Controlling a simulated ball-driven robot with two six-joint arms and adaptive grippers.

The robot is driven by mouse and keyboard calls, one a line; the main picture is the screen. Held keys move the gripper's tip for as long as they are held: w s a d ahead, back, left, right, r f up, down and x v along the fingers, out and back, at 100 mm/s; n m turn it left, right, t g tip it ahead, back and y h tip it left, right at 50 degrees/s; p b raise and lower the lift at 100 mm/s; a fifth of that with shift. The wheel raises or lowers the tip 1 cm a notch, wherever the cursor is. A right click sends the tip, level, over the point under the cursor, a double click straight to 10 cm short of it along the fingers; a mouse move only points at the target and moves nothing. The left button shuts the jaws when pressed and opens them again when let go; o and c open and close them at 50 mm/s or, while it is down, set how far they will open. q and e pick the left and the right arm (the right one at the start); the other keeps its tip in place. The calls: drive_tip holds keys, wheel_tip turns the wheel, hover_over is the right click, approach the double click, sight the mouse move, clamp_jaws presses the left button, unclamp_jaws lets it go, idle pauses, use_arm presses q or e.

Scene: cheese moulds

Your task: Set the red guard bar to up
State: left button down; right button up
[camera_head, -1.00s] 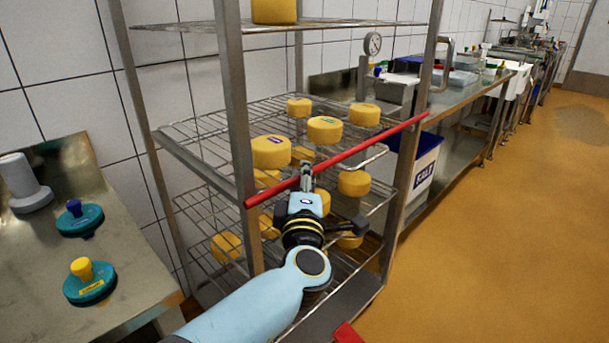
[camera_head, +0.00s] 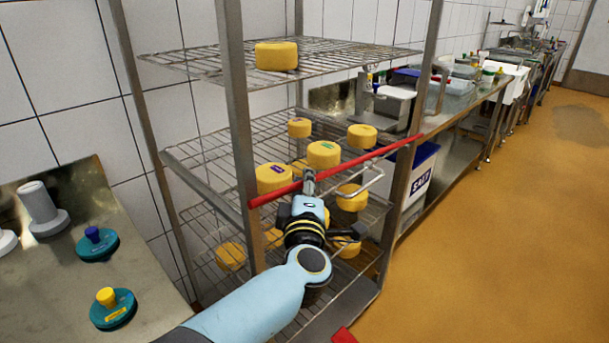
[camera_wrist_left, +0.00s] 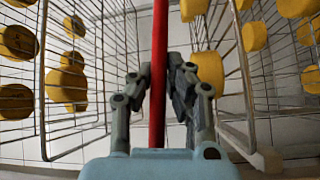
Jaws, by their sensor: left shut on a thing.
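The red guard bar (camera_head: 352,164) runs across the front of the wire rack, from the left front post to the right front post, just in front of the middle shelf's cheeses. In the left wrist view the bar (camera_wrist_left: 160,60) passes lengthwise between the two fingers. My left gripper (camera_head: 309,185) is shut on the bar, left of its middle; it also shows in the left wrist view (camera_wrist_left: 159,82). The fingers hide a short part of the bar. My right gripper is not in view.
The metal rack (camera_head: 234,110) holds several yellow cheeses (camera_head: 323,155) on its wire shelves. A steel table (camera_head: 45,285) with teal lids (camera_head: 98,244) stands at the left. A salt bin (camera_head: 419,180) is right of the rack. Open floor (camera_head: 510,240) lies at the right.

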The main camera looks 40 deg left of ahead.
use_arm(q)
drive_tip(key=shift+m+g+h, duration=0.3)
drive_tip(key=shift+m+g, duration=0.1)
drive_tip(key=shift+m, duration=0.1)
drive_tip(key=r+p, duration=0.2)
drive_tip(key=p, duration=0.1)
drive_tip(key=w+r+p, duration=0.1)
drive_tip(key=r+p, duration=0.5)
drive_tip(key=shift+w+r+p, duration=0.1)
drive_tip(key=shift+w+p, duration=0.1)
drive_tip(key=shift+p, duration=0.1)
drive_tip(key=shift+m+g+h, duration=0.3)
drive_tip(key=shift+m+h, duration=0.1)
drive_tip(key=shift+m, duration=0.1)
drive_tip(key=r+p, duration=0.1)
drive_tip(key=w+r, duration=0.1)
drive_tip(key=r, duration=0.1)
drive_tip(key=w+r+p, duration=0.1)
drive_tip(key=r, duration=0.1)
drive_tip(key=shift+d+p, duration=0.1)
drive_tip(key=shift+p, duration=0.2)
drive_tip(key=c, duration=1.3)
unclamp_jaws()
drive_tip(key=shift+s+d, duration=0.1)
